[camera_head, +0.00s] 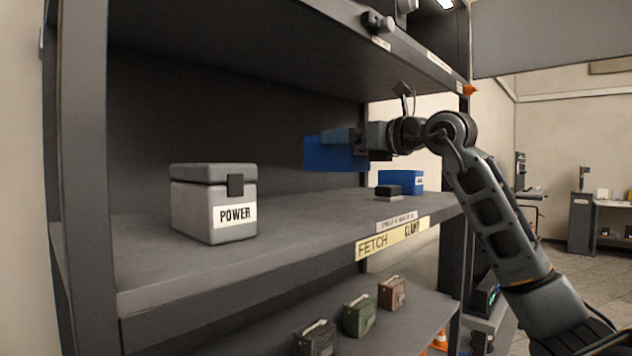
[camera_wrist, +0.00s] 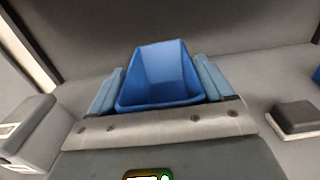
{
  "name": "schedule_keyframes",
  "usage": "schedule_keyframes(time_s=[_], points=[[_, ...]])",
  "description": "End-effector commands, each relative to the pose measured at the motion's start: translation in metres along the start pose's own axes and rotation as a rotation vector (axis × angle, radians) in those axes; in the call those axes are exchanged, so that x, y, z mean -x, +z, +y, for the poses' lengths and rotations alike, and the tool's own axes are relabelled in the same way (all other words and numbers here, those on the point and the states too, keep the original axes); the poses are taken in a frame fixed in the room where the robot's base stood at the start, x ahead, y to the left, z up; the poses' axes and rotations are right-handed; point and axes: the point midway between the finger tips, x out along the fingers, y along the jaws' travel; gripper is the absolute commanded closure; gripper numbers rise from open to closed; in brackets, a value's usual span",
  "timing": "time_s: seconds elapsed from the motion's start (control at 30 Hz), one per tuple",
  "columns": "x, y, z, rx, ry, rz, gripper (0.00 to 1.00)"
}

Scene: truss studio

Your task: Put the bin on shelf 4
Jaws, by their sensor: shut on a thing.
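A blue bin (camera_head: 320,153) is held by my gripper (camera_head: 345,138) above the middle shelf (camera_head: 300,218). In the wrist view the bin (camera_wrist: 160,72) sits between the two blue fingers of my gripper (camera_wrist: 160,90), which are shut on it. The bin appears clear of the shelf surface, with its open top facing the wrist camera. My arm reaches in from the right. No shelf number is readable, so I cannot tell which shelf is shelf 4.
A grey POWER box (camera_head: 212,203) stands at the shelf's left. A second blue bin (camera_head: 402,181) and a small black box (camera_head: 388,191) stand at its right end. The shelf's middle is clear. Another shelf board (camera_head: 290,35) lies overhead. Several small cases stand below.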

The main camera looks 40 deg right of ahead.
Motion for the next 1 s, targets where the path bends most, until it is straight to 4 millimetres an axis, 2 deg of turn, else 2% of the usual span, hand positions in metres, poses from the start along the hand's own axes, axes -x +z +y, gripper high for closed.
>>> schedule_keyframes(time_s=[0.1,0.33,0.57,0.8,1.0], points=[[-0.01,-0.014,0.025,-0.002,0.004,-0.001,0.53],[-0.022,-0.035,0.056,-0.001,0.001,0.0,0.53],[-0.024,-0.046,0.061,-0.002,-0.001,-0.001,0.53],[-0.024,-0.077,0.06,-0.002,-0.002,-0.001,0.53],[-0.024,-0.079,0.061,0.001,-0.001,-0.002,0.53]])
